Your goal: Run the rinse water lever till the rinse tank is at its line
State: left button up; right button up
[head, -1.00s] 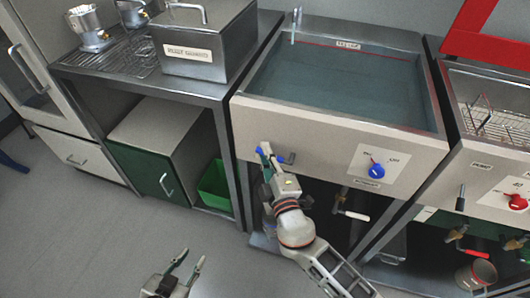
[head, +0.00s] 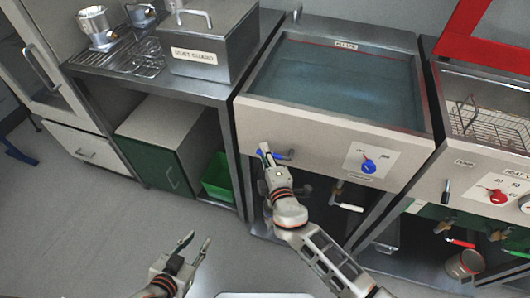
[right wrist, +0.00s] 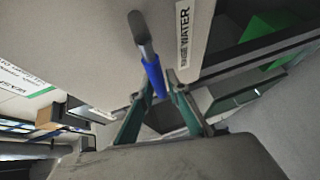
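The rinse tank (head: 334,126) is the wide basin at centre in the head view, with blue-grey water (head: 335,82) in it. A red line (head: 385,50) with a label runs along its back wall; the water surface looks a little below it. The rinse water lever, with a blue sleeve, is on the tank's front at the left; it also shows in the right wrist view (right wrist: 153,74) beside a "WATER" label (right wrist: 184,38). My right gripper (head: 266,152) is closed around the sleeve, its fingertips on either side. My left gripper (head: 198,243) is open and empty, low over the floor.
A blue knob (head: 369,166) sits on the tank's front panel, with a white-handled valve (head: 348,207) below. A heated tank with a wire basket (head: 492,127) stands right. A steel bench with a lidded box (head: 205,58) stands left, a green crate (head: 218,181) beneath. Open floor lies front left.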

jog(key=shift+o, duration=0.7)
jog(key=shift+s, duration=0.1)
jog(key=v, duration=1.2)
dwell(1.0)
jog(key=s+d+f+m+g, duration=0.2)
jog(key=s+d+f+m, duration=0.4)
jog(key=d+m, duration=0.2)
jog(key=s+d+f+m+g+h, duration=0.1)
jog(key=s+d+f+m+g, duration=0.1)
jog(key=s+d+f+m, duration=0.5)
jog(key=shift+d+f+m+g+h, duration=0.2)
jog(key=shift+d+m+g+h, duration=0.15)
jog(key=shift+d, duration=0.75)
